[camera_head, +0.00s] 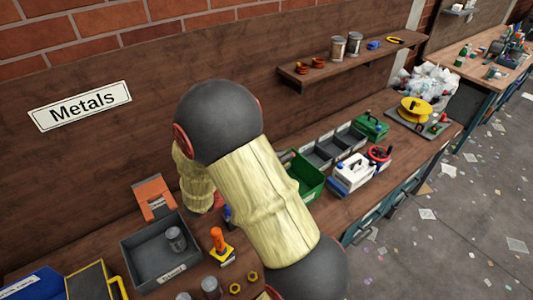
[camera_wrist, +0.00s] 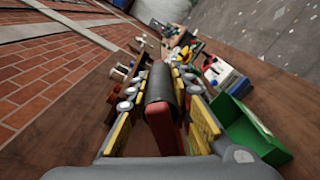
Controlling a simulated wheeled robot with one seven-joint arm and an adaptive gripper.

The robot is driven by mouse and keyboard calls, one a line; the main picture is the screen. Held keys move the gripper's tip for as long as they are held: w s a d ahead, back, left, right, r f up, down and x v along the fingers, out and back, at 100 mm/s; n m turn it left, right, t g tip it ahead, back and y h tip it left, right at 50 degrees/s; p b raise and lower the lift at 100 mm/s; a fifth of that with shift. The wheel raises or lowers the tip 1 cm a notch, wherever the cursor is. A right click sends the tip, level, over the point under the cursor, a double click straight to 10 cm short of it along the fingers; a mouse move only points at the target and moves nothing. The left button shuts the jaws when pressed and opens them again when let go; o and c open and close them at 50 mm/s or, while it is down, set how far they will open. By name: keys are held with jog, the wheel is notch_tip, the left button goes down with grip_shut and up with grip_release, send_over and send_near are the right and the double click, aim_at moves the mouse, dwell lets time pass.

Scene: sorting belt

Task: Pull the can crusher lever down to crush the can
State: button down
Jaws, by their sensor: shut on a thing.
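In the wrist view, the can crusher lever shows as a red bar (camera_wrist: 166,128) with a black grip (camera_wrist: 158,88) at its end. My gripper (camera_wrist: 161,78) is shut on the black grip, with its yellow-padded fingers on both sides. In the head view, my arm in its pale yellow sleeve covers the gripper and the lever. The crusher's body and any can inside it are hidden in both views. A grey metal can (camera_head: 176,240) stands in a dark grey tray (camera_head: 140,272) on the bench.
A green bin (camera_head: 310,181) stands just right of my arm, and it also shows in the wrist view (camera_wrist: 247,133). An orange-handled tool (camera_head: 218,240) stands left of my arm. A shelf (camera_head: 330,76) with cans runs along the wall.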

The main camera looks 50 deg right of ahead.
jog(key=s+a+f+m+b, duration=0.1)
jog(key=s+f+m+b, duration=0.1)
jog(key=s+f+b, duration=0.4)
jog(key=shift+a+f+b, duration=0.2)
jog(key=shift+f+b, duration=0.2)
jog(key=shift+f, duration=1)
jog(key=shift+s, duration=0.1)
jog(key=c, duration=1.6)
grip_release()
jog(key=shift+a, duration=0.1)
jog(key=shift+a+m, duration=0.25)
jog(key=shift+m, duration=0.05)
